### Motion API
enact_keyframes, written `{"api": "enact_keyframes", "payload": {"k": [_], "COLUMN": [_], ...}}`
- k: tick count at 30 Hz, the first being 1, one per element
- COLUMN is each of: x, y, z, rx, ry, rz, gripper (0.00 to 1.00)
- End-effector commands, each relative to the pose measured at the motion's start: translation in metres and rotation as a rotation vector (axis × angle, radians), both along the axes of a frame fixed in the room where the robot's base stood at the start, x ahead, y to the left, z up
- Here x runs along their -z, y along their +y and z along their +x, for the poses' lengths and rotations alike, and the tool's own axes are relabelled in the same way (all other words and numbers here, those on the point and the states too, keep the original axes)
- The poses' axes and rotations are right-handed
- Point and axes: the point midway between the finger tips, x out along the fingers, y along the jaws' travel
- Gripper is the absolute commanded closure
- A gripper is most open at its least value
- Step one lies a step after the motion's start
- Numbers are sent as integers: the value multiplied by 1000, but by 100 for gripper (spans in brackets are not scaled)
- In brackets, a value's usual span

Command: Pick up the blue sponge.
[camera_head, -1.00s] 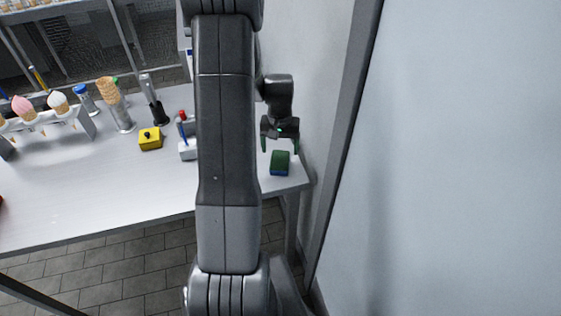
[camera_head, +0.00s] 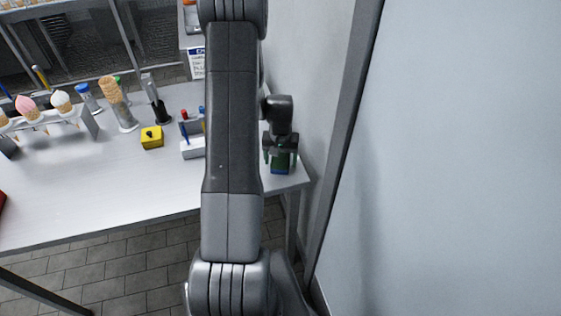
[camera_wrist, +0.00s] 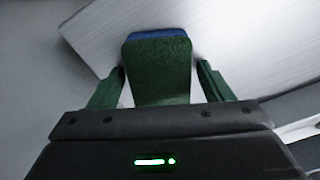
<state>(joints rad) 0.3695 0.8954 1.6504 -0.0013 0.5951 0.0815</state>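The blue sponge (camera_head: 280,169) lies near the right end of the table; its top is dark green and its lower part blue. In the wrist view the sponge (camera_wrist: 160,70) stands between the two green fingers of my gripper (camera_wrist: 160,88). A gap shows on each side, narrow near the fingertips. My gripper (camera_head: 281,158) is open and lowered over the sponge in the head view, hiding part of its top.
The white table (camera_head: 110,190) ends just right of the sponge, close to the wall. A yellow box (camera_head: 152,137), a white holder (camera_head: 193,149) and a cone rack (camera_head: 88,122) stand to the left. My arm covers the middle of the head view.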

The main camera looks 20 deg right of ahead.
Motion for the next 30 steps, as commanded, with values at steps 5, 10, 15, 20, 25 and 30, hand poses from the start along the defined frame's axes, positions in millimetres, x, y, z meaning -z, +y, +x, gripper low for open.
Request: {"api": "enact_keyframes", "payload": {"k": [5, 10, 15, 20, 25, 30], "x": [0, 0, 0, -8, -33, -62], "y": [0, 0, 0, 0, 0, 0], "z": [0, 0, 0, 0, 1, 1], "rx": [0, 0, 0, 0, 0, 0], "ry": [0, 0, 0, -1, -4, -5], "rz": [0, 0, 0, 0, -1, -1], "gripper": [63, 67, 71, 71, 71, 71]}}
